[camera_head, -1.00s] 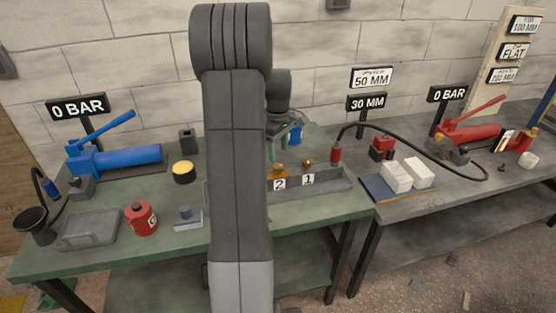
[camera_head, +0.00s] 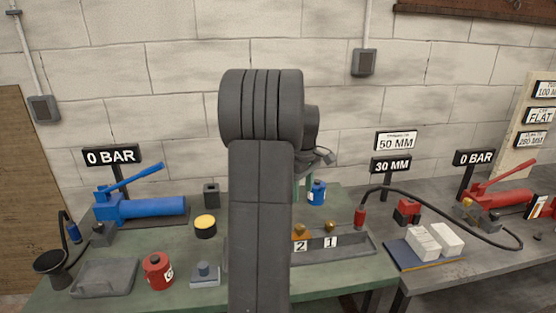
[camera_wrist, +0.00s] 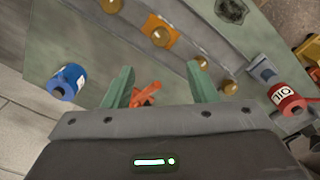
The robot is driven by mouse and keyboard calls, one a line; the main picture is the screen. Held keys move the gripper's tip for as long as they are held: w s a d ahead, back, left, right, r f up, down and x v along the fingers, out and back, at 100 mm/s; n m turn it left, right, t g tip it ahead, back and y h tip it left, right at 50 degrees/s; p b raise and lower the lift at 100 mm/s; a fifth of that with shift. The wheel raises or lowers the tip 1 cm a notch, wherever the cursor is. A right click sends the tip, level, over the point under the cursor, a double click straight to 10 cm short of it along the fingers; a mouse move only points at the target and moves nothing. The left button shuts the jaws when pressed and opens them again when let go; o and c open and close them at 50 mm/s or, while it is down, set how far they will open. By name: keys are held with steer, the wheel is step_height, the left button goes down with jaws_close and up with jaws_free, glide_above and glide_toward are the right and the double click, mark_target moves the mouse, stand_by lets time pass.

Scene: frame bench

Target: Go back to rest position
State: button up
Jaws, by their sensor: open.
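My gripper (camera_wrist: 160,78) is open and empty, with its two green fingers apart in the wrist view. It is above the green bench (camera_wrist: 100,45). A small orange object (camera_wrist: 145,93) shows between the fingers, below them; I cannot tell what it is. In the head view my arm stands in the middle and hides most of the gripper, which is near the blue can (camera_head: 317,192). The blue can also shows left of the fingers in the wrist view (camera_wrist: 68,82).
A grey tray (camera_head: 355,246) with brass pieces and number tags stands on the bench. A red oil can (camera_head: 158,271), a yellow-topped pot (camera_head: 205,226) and a blue pump (camera_head: 140,207) are at left. White blocks (camera_head: 424,242) lie on the right bench. A brick wall (camera_head: 180,100) is behind.

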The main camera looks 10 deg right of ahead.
mark_target(300, 226)
step_height(300, 226, down, 13)
steer(key=shift+f, duration=0.15)
stand_by(0.5)
